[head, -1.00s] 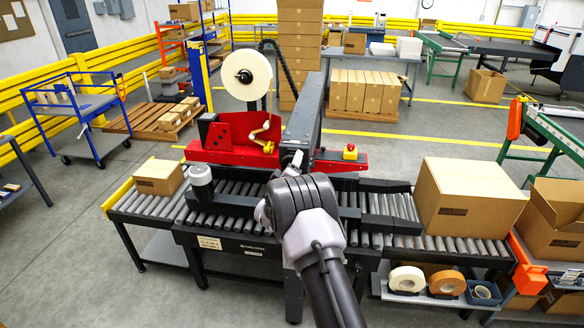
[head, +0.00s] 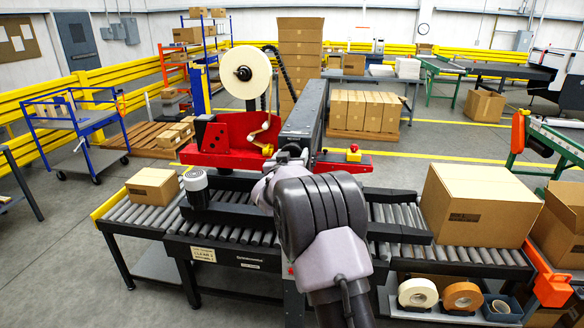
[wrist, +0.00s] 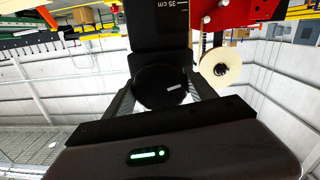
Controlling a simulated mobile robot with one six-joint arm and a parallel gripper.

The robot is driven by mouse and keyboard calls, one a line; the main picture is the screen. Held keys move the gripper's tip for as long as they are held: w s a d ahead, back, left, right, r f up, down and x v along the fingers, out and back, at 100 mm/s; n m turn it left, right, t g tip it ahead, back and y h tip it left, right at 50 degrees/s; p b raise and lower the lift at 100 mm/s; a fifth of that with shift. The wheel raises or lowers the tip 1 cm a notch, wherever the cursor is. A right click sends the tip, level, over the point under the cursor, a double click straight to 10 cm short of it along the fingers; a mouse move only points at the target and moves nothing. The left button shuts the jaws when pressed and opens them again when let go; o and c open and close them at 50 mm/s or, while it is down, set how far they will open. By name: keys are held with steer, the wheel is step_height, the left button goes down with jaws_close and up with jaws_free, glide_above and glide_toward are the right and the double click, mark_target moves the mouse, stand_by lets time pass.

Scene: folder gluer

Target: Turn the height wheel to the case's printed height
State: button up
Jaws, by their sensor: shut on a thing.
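In the wrist view, the black round height wheel (wrist: 158,92) with a small pale mark sits between the two fingers of my gripper (wrist: 162,95), which is shut on it. Behind it is a dark column with a white scale (wrist: 178,12); "35 cm" is readable. I see no clear pointer. In the head view, my gripper (head: 284,158) is at the machine's dark column (head: 305,110), and my wrist hides the wheel. The large cardboard case (head: 478,205) stands on the rollers at right. Its dark printed label is too small to read.
A smaller box (head: 153,187) sits on the roller conveyor (head: 240,232) at left, near a white-capped cylinder (head: 196,185). A red tape unit (head: 225,140) with a large roll stands behind. Tape rolls (head: 462,296) lie on a shelf below at right.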

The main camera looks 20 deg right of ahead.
steer(key=m+b, duration=0.4)
steer(key=shift+f, duration=0.15)
steer(key=shift+m+b, duration=1.1)
steer(key=shift+m, duration=0.1)
steer(key=shift+r, duration=0.2)
steer(key=o, duration=1.4)
steer(key=v, duration=1.7)
steer(key=shift+s+d, duration=0.1)
steer(key=shift+s, duration=0.25)
